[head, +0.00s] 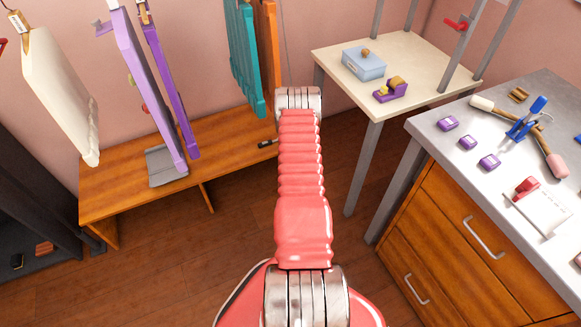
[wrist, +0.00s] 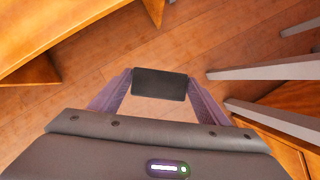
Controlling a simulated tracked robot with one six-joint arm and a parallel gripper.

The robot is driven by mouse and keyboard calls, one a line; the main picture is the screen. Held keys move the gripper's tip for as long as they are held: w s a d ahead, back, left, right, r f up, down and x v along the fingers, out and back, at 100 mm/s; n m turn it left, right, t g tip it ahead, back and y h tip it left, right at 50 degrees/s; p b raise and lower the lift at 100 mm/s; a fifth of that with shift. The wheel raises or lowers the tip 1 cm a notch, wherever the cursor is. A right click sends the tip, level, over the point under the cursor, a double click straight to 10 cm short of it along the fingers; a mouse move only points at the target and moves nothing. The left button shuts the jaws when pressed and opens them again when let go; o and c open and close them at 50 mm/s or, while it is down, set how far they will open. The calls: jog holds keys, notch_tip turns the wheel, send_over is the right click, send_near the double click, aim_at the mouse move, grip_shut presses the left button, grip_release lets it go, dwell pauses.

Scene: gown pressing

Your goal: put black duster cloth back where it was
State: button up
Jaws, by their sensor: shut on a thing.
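The black duster cloth (wrist: 160,84) shows in the wrist view as a small dark, flat block between my fingertips. My gripper (wrist: 158,90) is shut on it, with one finger at each side. The cloth is held in the air, with the wooden floor seen beyond it. In the head view my own red arm hides the gripper and the cloth.
A wooden bench (head: 120,190) stands at the left, with a grey tray (head: 165,167) and a small dark item (head: 268,143) on it. Gowns hang above. A cream table (head: 420,60) and a grey-topped drawer cabinet (head: 480,225) stand at right. Floor between is clear.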

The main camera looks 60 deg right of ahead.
jog(key=r+m, duration=0.1)
jog(key=s+r+m+g, duration=0.1)
jog(key=r+m, duration=0.1)
jog(key=m, duration=0.1)
jog(key=shift+s+d+r+g, duration=0.15)
jog(key=shift+s+r+g, duration=0.15)
jog(key=shift+r, duration=0.1)
jog(key=r+m, duration=0.1)
jog(key=a+r+m+g, duration=0.1)
jog(key=r, duration=0.1)
jog(key=shift+w+a+r, duration=0.2)
jog(key=w+a+r+m, duration=0.2)
jog(key=w+a+r, duration=0.3)
jog(key=a+r, duration=0.7)
jog(key=w+a+r+m+g, duration=0.1)
jog(key=w+a+r, duration=0.4)
jog(key=a+r, duration=0.7)
jog(key=w+a+r+m+g, duration=0.1)
jog(key=w+a+r, duration=0.5)
jog(key=a, duration=2.6)
notch_tip(320, 180, up, 7)
jog(key=shift+f+m, duration=0.15)
jog(key=shift+m, duration=0.75)
jog(key=shift+s, duration=0.15)
